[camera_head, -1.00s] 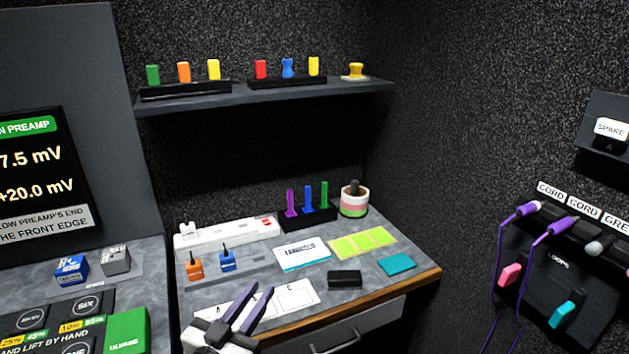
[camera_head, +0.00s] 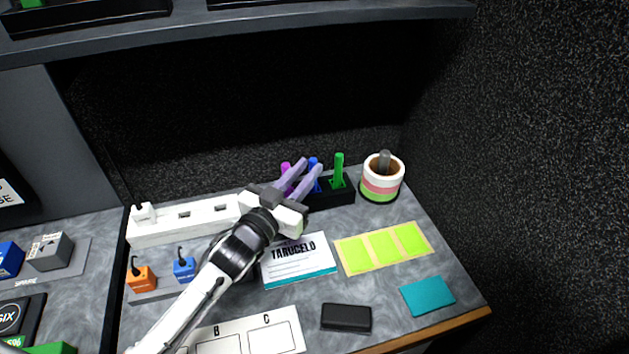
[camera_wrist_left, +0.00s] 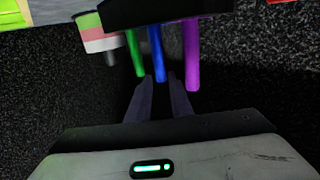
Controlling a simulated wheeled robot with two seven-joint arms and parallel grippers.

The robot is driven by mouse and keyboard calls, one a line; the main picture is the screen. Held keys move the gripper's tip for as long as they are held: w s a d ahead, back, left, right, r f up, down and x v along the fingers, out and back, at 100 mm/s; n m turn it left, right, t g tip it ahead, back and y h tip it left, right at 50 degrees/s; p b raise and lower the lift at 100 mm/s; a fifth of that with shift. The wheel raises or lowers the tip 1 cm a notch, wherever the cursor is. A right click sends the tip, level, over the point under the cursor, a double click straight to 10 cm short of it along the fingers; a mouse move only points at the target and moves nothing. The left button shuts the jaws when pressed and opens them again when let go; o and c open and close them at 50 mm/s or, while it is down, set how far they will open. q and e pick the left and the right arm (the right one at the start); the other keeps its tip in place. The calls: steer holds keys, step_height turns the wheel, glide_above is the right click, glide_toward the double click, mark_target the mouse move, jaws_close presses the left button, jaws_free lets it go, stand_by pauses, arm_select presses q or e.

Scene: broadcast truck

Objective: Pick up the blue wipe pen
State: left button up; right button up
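The blue wipe pen (camera_head: 313,161) stands upright in a black pen holder (camera_head: 345,191) at the back of the desk, between a purple pen (camera_head: 285,168) and a green pen (camera_head: 339,168). My left gripper (camera_head: 312,168) reaches over the desk to the holder, with its two fingers apart. In the left wrist view the blue pen (camera_wrist_left: 157,50) lines up with the gap between the open fingertips (camera_wrist_left: 160,80); the purple and green pens are outside it. I cannot tell whether a finger touches the pen. My right gripper is not in view.
A striped cup (camera_head: 381,187) stands right of the holder. A shelf edge (camera_head: 270,22) runs above. A card (camera_head: 299,262), sticky notes (camera_head: 384,247), a black block (camera_head: 346,317) and a teal cloth (camera_head: 427,296) lie on the desk. A white strip (camera_head: 180,229) lies at the back left.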

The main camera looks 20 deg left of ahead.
mark_target(315, 159)
arm_select(q)
steer(key=shift+w+d+b, duration=0.2)
steer(key=shift+w+b, duration=0.2)
steer(key=shift+w, duration=0.8)
steer(key=w+b, duration=0.1)
steer(key=w, duration=0.2)
steer(key=w+b, duration=0.1)
steer(key=shift+w+d+f+b, duration=0.15)
steer(key=shift+d+b, duration=0.2)
steer(key=shift+w, duration=0.3)
steer(key=shift+w+r, duration=0.1)
steer(key=shift+r, duration=0.1)
steer(key=shift+d, duration=0.1)
jaws_close()
